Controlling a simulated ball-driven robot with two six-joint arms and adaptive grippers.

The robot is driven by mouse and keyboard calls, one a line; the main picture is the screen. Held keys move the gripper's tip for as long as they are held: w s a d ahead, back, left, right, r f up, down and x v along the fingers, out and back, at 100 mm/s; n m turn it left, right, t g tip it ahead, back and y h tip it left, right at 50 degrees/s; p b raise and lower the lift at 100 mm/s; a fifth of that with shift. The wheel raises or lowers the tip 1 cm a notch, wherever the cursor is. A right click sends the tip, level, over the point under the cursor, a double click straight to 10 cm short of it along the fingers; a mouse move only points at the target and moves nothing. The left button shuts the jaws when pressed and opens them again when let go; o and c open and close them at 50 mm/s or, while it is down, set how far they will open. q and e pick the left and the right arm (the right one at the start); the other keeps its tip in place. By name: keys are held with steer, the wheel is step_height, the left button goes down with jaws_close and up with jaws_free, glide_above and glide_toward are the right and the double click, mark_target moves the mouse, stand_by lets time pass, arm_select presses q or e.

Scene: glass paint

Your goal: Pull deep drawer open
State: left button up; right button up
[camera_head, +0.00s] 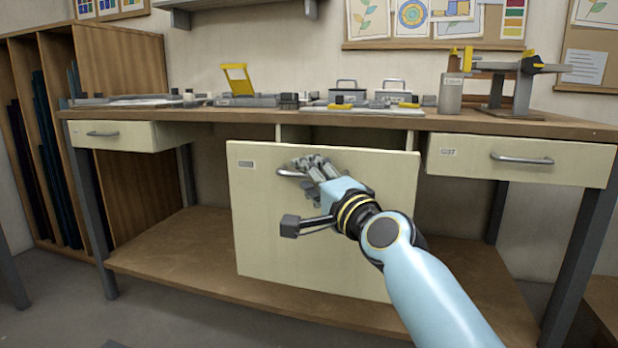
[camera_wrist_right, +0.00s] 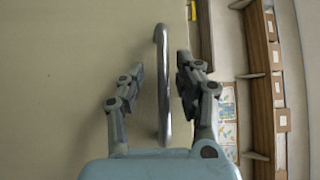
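The deep drawer's large cream front (camera_head: 320,235) is in the middle of the bench in the head view. It seems to stand forward of the bench, with a gap above its top edge; how far out it is, I cannot tell. Its metal bar handle (camera_head: 291,173) is near the top, partly covered by my right gripper (camera_head: 309,166). In the right wrist view the handle (camera_wrist_right: 162,85) runs between the two fingers of my right gripper (camera_wrist_right: 161,70). A small gap shows on each side, so the gripper is open around the bar. My left gripper is not in view.
Shallow drawers at the left (camera_head: 120,136) and right (camera_head: 520,160) look shut. The bench top (camera_head: 430,118) carries tools, boxes and a stand. A low wooden shelf (camera_head: 180,255) lies below the drawers. A rack of glass sheets (camera_head: 90,100) stands at the left.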

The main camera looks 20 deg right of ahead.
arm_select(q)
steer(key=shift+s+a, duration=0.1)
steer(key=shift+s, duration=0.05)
arm_select(e)
steer(key=v, duration=1.2)
steer(key=shift+f, duration=0.1)
